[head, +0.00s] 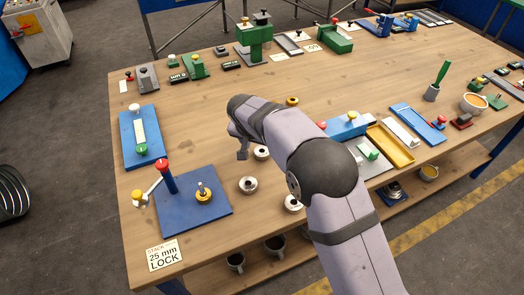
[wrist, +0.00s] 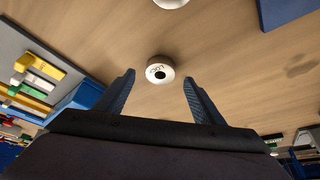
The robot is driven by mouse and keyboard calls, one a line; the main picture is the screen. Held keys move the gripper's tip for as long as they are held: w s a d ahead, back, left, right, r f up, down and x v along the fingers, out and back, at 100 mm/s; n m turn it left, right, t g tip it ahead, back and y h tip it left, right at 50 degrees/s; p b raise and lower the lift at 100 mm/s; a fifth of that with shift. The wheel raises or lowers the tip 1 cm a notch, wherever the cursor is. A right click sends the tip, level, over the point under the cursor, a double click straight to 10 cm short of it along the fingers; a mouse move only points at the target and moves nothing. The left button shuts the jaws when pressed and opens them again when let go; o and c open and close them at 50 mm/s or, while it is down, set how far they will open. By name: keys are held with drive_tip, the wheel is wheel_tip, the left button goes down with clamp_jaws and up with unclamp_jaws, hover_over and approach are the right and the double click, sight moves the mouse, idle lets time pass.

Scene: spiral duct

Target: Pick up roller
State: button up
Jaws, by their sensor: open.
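Several small white rollers with dark centre holes stand on the wooden table; in the head view one roller (head: 248,184) is nearest the blue base plate, one (head: 262,153) is farther back and one (head: 293,203) is beside my arm. In the wrist view a white roller (wrist: 160,68) with dark lettering on its face lies ahead, between the lines of my gripper's fingers (wrist: 158,80). My gripper (head: 241,151) is open and empty, above the table near the rollers. The fingers do not touch the roller. I cannot tell which head-view roller this is.
A blue base plate (head: 181,222) with a red-topped post and a yellow roller (head: 204,194) on a peg stands at the left. A yellow tray (head: 389,146) and other fixtures are to the right. The table's middle back is clear.

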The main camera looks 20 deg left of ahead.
sight(261, 149)
drive_tip(key=shift+p+x, duration=0.55)
drive_tip(key=shift+x, duration=1.15)
drive_tip(key=c, duration=1.3)
drive_tip(key=shift+r, duration=0.1)
drive_tip(key=shift+r, duration=0.15)
